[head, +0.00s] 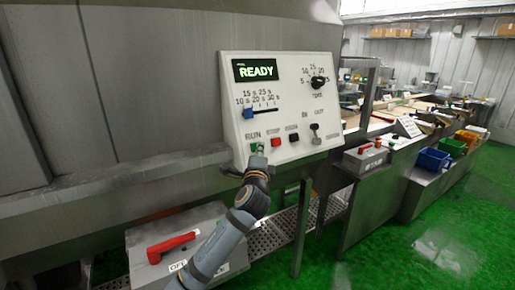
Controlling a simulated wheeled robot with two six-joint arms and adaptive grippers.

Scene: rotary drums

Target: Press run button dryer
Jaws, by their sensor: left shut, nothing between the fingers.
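The dryer's white control panel (290,120) stands tilted in the middle of the head view. Its display (255,70) reads READY in green. The green run button (253,148) sits at the panel's lower left under the label RUN, partly covered by my left gripper (259,151). The gripper is shut and empty, its tips at or just in front of the button; I cannot tell whether they touch. A red stop button (276,142) and a dark button (293,138) are to its right. My right gripper is not in view.
The panel also has a blue slider (249,113), a black time knob (318,83) and a toggle switch (315,138). A grey box with a red handle (171,247) is below left. Benches with blue bins (432,159) stand right; green floor (450,230) is open there.

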